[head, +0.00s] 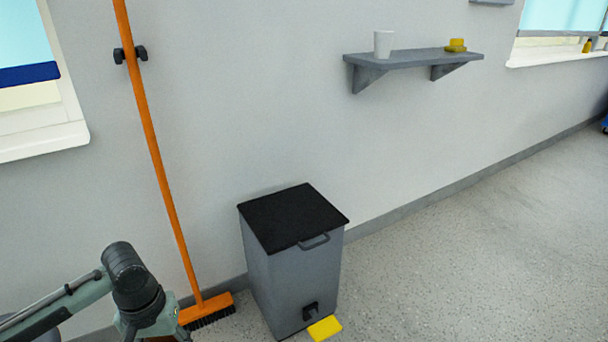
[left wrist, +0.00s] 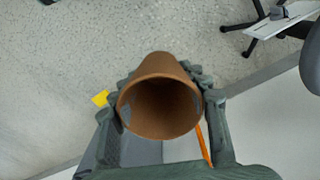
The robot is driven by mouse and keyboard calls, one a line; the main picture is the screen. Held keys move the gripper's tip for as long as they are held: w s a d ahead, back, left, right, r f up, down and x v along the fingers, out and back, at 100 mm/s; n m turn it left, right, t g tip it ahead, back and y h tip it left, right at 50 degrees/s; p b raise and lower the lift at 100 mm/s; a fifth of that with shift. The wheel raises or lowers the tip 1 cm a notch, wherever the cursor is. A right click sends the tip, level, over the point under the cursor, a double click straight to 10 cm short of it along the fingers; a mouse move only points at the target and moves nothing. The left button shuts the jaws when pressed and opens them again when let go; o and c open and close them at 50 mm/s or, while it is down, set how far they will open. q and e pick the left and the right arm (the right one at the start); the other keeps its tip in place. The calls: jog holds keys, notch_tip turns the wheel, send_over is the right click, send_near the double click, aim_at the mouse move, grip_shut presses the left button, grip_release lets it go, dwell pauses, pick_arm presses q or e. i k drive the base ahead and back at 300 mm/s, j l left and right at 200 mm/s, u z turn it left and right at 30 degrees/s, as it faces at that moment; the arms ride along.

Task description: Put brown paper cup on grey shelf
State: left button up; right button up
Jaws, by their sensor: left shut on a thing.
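The brown paper cup (left wrist: 160,108) is in the left wrist view, its open mouth facing the camera. My left gripper (left wrist: 160,74) is shut around it, with a finger on each side. In the head view my left arm shows at the bottom left, but its fingers and the cup are below the picture. The grey shelf (head: 410,59) is on the wall at the upper right of the head view, well above and to the right of my left arm. My right gripper is in neither view.
A white cup (head: 383,44) stands on the shelf's left part and a yellow item (head: 456,46) on its right part, with bare shelf between. A grey bin (head: 290,280) with a black lid stands below. An orange broom (head: 160,170) leans on the wall near my left arm.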

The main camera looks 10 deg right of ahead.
aim_at(405, 56)
jog(key=i+l, duration=0.2)
jog(key=l, duration=0.2)
jog(key=i+l, duration=0.2)
jog(key=l, duration=0.15)
jog(key=i+l, duration=0.2)
jog(key=l, duration=0.2)
jog(key=i+l, duration=0.15)
jog(key=l, duration=0.2)
jog(key=i+l, duration=0.2)
jog(key=l, duration=0.2)
jog(key=i+l, duration=0.2)
jog(key=l, duration=0.2)
jog(key=i+l+u, duration=0.1)
jog(key=l, duration=0.25)
jog(key=i, duration=0.1)
